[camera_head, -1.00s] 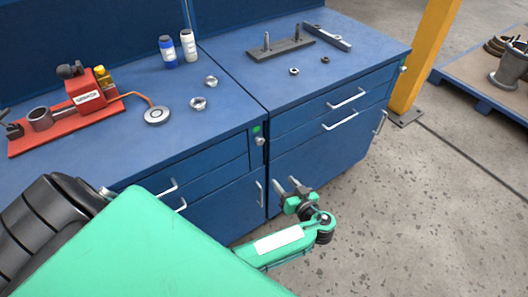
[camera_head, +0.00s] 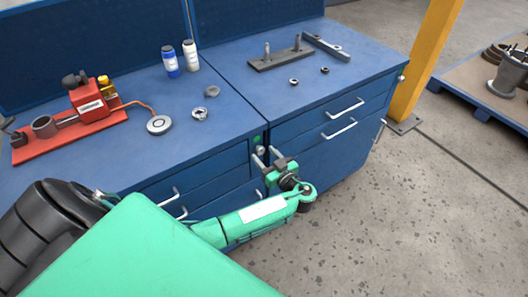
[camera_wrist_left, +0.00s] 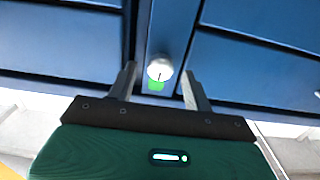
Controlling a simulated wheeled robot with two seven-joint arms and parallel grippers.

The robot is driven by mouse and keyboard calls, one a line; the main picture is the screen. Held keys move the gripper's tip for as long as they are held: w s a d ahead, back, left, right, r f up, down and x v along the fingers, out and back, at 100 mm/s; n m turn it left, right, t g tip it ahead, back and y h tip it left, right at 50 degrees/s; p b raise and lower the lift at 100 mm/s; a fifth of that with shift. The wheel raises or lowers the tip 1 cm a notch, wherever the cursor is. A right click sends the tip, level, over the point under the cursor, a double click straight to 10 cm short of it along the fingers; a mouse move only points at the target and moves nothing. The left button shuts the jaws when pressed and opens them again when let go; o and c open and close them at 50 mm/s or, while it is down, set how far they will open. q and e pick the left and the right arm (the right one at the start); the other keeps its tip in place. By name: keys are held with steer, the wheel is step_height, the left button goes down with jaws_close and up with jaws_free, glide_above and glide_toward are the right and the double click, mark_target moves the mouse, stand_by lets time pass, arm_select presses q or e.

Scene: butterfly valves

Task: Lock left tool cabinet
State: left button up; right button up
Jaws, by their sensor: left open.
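The left tool cabinet (camera_head: 205,178) is blue, with drawers and silver handles. Its round silver lock knob (camera_head: 260,150) is at the upper right of its front, with a green mark (camera_head: 257,139) just above it. My left gripper (camera_head: 267,155) is in front of the knob, open. In the left wrist view the knob (camera_wrist_left: 159,69) shows between and just beyond the two open fingers (camera_wrist_left: 160,85), with a dark slot line on its face and the green mark (camera_wrist_left: 155,86) beside it. I see no contact between fingers and knob. My right gripper is not in view.
The right cabinet (camera_head: 335,150) stands beside it with its own handles and lock knob (camera_head: 402,79). On the left top are a red device (camera_head: 88,105), two bottles (camera_head: 170,62) and metal rings. A yellow post (camera_head: 425,60) stands at right. The floor in front is free.

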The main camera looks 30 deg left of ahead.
arm_select(q)
steer(key=shift+w+a, duration=0.2)
steer(key=shift+a, duration=0.4)
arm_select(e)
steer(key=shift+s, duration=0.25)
arm_select(q)
steer(key=c, duration=1)
